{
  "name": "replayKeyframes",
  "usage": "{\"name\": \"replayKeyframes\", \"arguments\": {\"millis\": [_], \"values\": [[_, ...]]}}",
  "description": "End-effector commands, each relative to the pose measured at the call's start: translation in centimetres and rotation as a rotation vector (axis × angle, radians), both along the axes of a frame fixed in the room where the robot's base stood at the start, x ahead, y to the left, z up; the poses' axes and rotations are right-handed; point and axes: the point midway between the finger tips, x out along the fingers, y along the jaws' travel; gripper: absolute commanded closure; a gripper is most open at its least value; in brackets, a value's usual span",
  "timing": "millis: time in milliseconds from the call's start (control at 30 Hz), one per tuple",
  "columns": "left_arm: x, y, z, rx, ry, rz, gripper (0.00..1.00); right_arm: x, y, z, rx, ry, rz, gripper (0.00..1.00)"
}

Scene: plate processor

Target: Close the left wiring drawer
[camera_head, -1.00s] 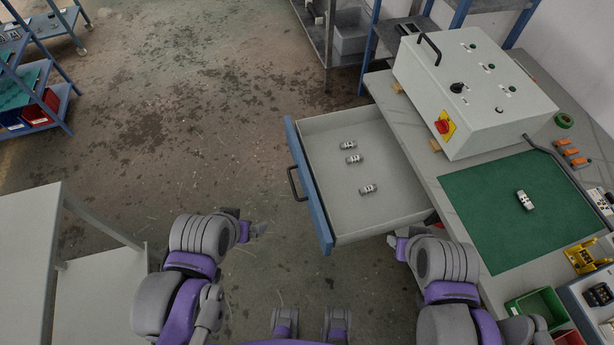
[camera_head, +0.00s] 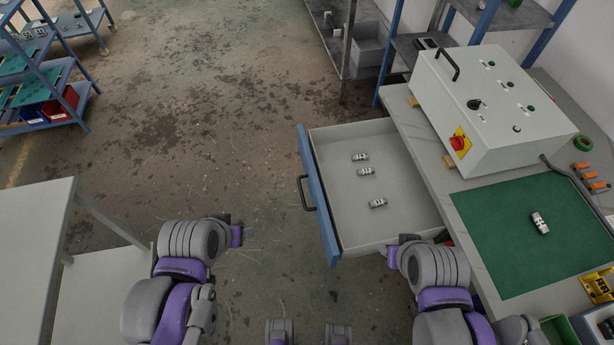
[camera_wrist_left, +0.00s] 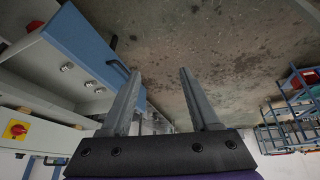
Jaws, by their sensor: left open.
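The wiring drawer (camera_head: 350,225) is pulled out from the workbench. It has a blue front (camera_head: 321,200) with a dark handle (camera_head: 305,193), and three small metallic parts (camera_head: 366,171) lie inside. My left gripper (camera_head: 243,233) is left of the drawer front, over the floor and apart from the handle. In the left wrist view its two fingers (camera_wrist_left: 160,85) are spread and empty, with the blue drawer front (camera_wrist_left: 85,42) to their left. My right gripper (camera_head: 393,257) is by the drawer's near side; its fingers are hidden.
A control box (camera_head: 495,105) with a red switch stands on the workbench. A green mat (camera_head: 530,235) there bears a small metallic part. A pale table (camera_head: 35,235) stands at the left. Open floor lies between that table and the drawer.

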Motion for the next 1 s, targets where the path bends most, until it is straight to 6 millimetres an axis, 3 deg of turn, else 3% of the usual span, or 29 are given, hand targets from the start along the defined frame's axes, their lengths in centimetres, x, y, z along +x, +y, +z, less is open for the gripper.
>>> {"name": "replayKeyframes", "arguments": {"millis": [33,167,300,500,700,867,1000], "values": [[1.4,-0.3,-0.9,-0.024,0.005,0.003,0.49,-0.4,0.0,-1.7,0.000,0.008,0.000,0.55],[6.5,-1.5,-2.2,-0.113,0.005,0.011,0.72,-1.0,0.0,-5.0,0.000,0.020,0.000,0.55],[13.1,-2.6,-4.3,-0.215,-0.003,0.021,0.97,-1.4,0.0,-8.1,0.000,0.030,0.000,0.55],[21.2,-3.4,-8.1,-0.336,-0.020,0.034,1.00,-1.5,0.0,-11.7,0.000,0.041,0.000,0.55],[25.0,-3.7,-10.2,-0.395,-0.032,0.042,1.00,-1.5,0.0,-13.1,0.000,0.046,0.000,0.55],[25.9,-4.0,-11.0,-0.401,-0.034,0.042,1.00,-1.5,0.0,-13.4,0.000,0.047,0.000,0.55],[26.9,-4.9,-12.7,-0.401,-0.034,0.040,1.00,-1.5,0.0,-13.9,0.000,0.049,0.000,0.55]]}}
